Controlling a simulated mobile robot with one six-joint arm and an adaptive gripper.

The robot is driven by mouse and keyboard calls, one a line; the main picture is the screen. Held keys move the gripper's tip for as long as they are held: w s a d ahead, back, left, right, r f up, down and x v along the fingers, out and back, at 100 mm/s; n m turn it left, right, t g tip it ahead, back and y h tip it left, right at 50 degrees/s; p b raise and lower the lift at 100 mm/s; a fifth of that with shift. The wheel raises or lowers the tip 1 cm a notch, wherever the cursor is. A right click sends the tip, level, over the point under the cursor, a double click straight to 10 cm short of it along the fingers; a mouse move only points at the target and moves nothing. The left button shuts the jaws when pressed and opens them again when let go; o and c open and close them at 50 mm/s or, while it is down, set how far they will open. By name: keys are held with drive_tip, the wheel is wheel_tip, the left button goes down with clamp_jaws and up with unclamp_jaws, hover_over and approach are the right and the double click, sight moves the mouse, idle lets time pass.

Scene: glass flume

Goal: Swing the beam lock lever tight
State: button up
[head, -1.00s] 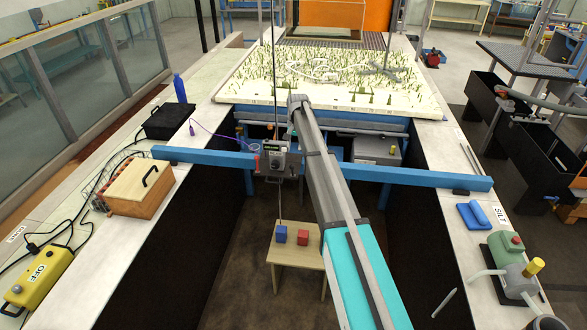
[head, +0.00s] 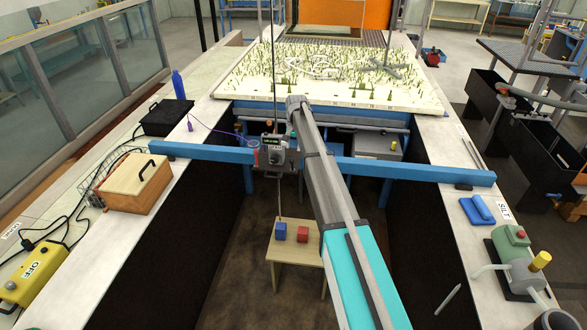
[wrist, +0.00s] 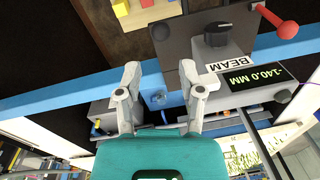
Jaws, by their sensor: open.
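A red-knobbed lever (wrist: 287,29) sticks out at the upper right of the wrist view, beside the dark carriage plate (wrist: 177,40). The plate carries a black knob (wrist: 217,34), a BEAM label (wrist: 230,63) and a display reading -140.0 MM (wrist: 262,79). In the head view the carriage (head: 275,153) sits on the blue beam (head: 415,172), left of my arm. My gripper (wrist: 160,75) is open and empty, its fingers apart in front of the beam, left of the lever and clear of it. My arm hides the gripper in the head view.
A small wooden table (head: 293,250) with a blue and a red block stands below the beam. A wooden box (head: 138,183) and yellow OFF box (head: 33,272) lie on the left wall, a pump (head: 518,262) on the right. A planted bed (head: 325,75) lies behind.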

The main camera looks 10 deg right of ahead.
sight(292, 164)
drive_tip(key=shift+w+a+f+b, duration=0.1)
drive_tip(key=shift+a+f+b, duration=0.1)
drive_tip(key=shift+f+b, duration=2.25)
drive_tip(key=shift+w+a+f+b, duration=0.1)
drive_tip(key=shift+a+f+b, duration=0.05)
drive_tip(key=shift+f+b, duration=2.2)
drive_tip(key=shift+f, duration=0.15)
clamp_jaws()
